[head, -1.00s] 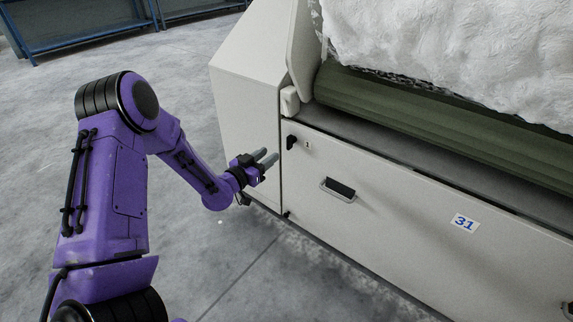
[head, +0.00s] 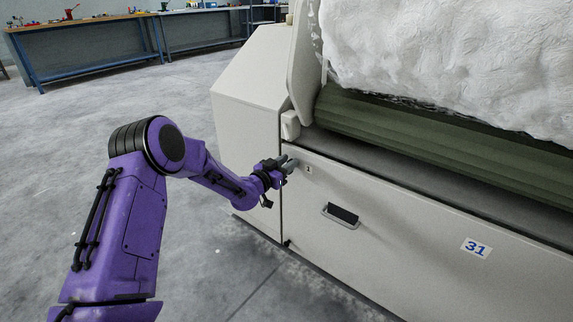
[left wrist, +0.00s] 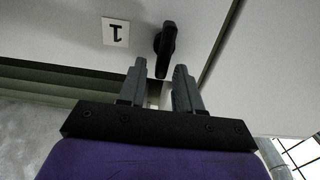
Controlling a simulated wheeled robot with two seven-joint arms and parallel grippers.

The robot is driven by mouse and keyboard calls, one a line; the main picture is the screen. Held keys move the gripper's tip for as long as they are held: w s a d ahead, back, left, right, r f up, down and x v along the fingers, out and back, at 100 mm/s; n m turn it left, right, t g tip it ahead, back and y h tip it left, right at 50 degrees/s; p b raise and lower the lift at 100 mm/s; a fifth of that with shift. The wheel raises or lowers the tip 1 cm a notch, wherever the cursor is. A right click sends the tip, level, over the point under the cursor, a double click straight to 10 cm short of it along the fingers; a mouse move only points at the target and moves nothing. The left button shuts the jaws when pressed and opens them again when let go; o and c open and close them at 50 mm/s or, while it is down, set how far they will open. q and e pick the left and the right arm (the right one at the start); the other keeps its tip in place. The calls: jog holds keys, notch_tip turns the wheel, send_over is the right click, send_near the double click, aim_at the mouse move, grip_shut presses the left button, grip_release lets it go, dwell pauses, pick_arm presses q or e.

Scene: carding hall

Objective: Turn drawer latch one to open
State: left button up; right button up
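Drawer latch one is a small black turn handle (left wrist: 165,42) on the pale drawer front, beside a label marked 1 (left wrist: 116,32). In the head view the label (head: 309,170) shows, but my fingers hide the latch. My left gripper (head: 290,163) is at the drawer's upper left corner. In the left wrist view its two grey fingers (left wrist: 160,66) are apart, and the latch's near end appears in the gap between the tips. I cannot tell whether they touch it. My right gripper is not in view.
The drawer front (head: 400,235) has a recessed black handle (head: 342,214) and a 31 label (head: 476,248). Above it are a green roller (head: 420,130) and white fibre (head: 440,60). Workbenches (head: 90,50) stand at the back left. The floor at left is open.

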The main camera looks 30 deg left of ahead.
aim_at(301, 166)
pick_arm(q)
grip_shut()
jog(key=shift+d+m, duration=0.1)
jog(key=shift+m, duration=0.2)
jog(key=m, duration=0.2)
jog(key=d+m, duration=0.1)
jog(key=m, duration=0.2)
jog(key=f+m, duration=0.1)
jog(key=m, duration=0.2)
jog(key=shift+s+d+b, duration=0.1)
jog(key=shift+d+b, duration=0.25)
jog(key=m, duration=0.1)
jog(key=m+b, duration=0.1)
jog(key=m, duration=0.2)
jog(key=shift+d+f+m+b, duration=0.3)
jog(key=shift+f+b, duration=0.1)
jog(key=m, duration=0.1)
jog(key=m+b, duration=0.1)
jog(key=m, duration=0.1)
jog(key=shift+d+f, duration=0.1)
jog(key=shift+f, duration=0.25)
jog(key=shift+m+b, duration=0.65)
jog(key=shift+m, duration=0.45)
